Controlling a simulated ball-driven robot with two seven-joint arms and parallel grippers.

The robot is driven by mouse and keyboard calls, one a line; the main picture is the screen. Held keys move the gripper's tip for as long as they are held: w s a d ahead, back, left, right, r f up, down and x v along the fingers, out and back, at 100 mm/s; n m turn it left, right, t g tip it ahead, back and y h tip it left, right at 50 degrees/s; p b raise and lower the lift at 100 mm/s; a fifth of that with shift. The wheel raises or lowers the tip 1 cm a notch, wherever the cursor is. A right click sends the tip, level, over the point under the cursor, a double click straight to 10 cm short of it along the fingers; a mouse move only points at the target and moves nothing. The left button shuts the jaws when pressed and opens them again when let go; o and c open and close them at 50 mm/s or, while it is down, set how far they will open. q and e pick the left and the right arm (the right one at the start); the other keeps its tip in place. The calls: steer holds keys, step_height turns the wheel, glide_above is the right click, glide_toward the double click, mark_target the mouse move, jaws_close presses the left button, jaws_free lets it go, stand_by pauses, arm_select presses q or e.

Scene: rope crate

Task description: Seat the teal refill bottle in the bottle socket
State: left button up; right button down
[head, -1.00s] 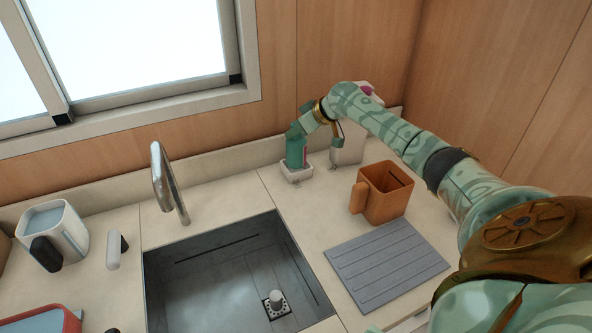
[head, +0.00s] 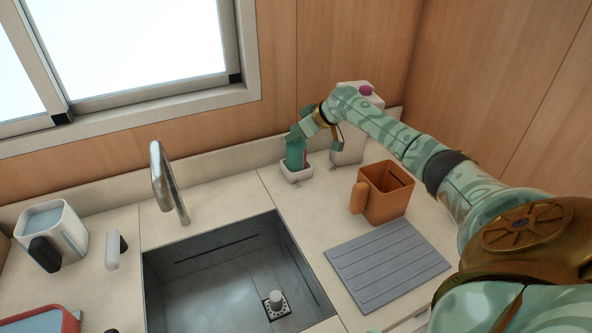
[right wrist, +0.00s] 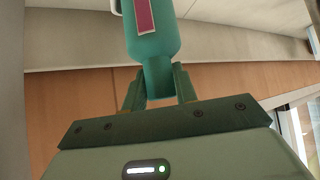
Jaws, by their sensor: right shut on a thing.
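The teal refill bottle (head: 295,155) is at the back of the counter in the head view, with a magenta label on its side. Its lower end meets the white bottle socket (head: 296,175); I cannot tell whether it is fully down in it. My right gripper (head: 297,134) is above the socket, shut on the top of the bottle. In the right wrist view the bottle (right wrist: 152,45) shows between the fingers (right wrist: 158,88), held by its narrow end. My left gripper is not in view.
A white container with a magenta cap (head: 349,145) stands right of the socket, partly behind my right arm. An orange mug (head: 385,198) and a grey ribbed mat (head: 387,265) are nearer. The sink (head: 215,275) and tap (head: 168,180) are left.

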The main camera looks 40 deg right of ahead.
steer(key=shift+f+b, duration=0.5)
steer(key=shift+f, duration=0.85)
stand_by(1.1)
steer(key=c, duration=1)
jaws_free()
steer(key=shift+s, duration=0.1)
steer(key=p+v, duration=0.2)
steer(key=v, duration=0.5)
steer(key=shift+s+r, duration=0.1)
steer(key=shift+r, duration=0.05)
